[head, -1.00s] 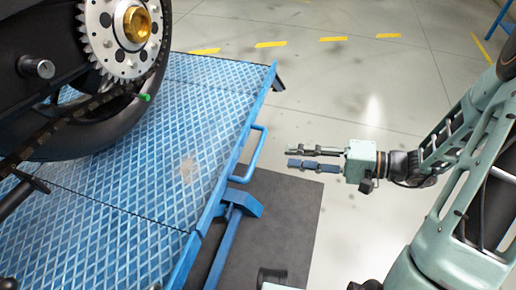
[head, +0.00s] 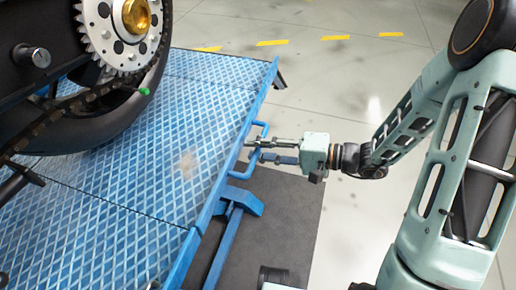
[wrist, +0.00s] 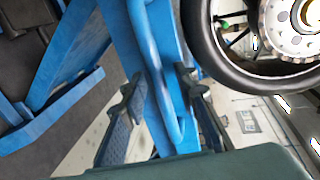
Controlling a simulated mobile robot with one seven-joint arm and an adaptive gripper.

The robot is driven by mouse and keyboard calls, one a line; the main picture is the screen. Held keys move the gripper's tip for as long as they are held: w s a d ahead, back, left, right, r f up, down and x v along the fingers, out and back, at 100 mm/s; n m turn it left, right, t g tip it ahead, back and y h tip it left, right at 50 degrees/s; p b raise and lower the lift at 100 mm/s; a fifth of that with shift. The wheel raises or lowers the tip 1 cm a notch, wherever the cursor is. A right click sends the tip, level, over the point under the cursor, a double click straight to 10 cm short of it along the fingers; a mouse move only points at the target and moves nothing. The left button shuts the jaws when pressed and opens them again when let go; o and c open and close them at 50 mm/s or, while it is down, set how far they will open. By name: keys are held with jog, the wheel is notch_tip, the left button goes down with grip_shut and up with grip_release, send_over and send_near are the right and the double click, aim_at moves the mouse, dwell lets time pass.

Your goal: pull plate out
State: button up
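The blue diamond-tread plate (head: 205,105) lies flat under the motorcycle's wheel in the head view. A blue bar handle (head: 246,170) sticks out from its right edge; in the wrist view the handle (wrist: 158,68) runs down the middle. My gripper (head: 255,150) is at the handle from the right in the head view. In the wrist view my gripper (wrist: 161,82) is open, with one finger on each side of the handle and gaps showing beside it. The fingers do not appear closed on the bar.
The motorcycle's rear tyre (head: 125,125) and sprocket (head: 105,35) stand over the plate's left part. A blue bracket with a leg (head: 238,200) is below the handle, above a dark floor mat (head: 285,225). The floor to the right is clear, with yellow dashes farther back.

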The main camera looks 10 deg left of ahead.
jog(key=shift+c, duration=0.6)
grip_shut()
jog(key=shift+d, duration=0.1)
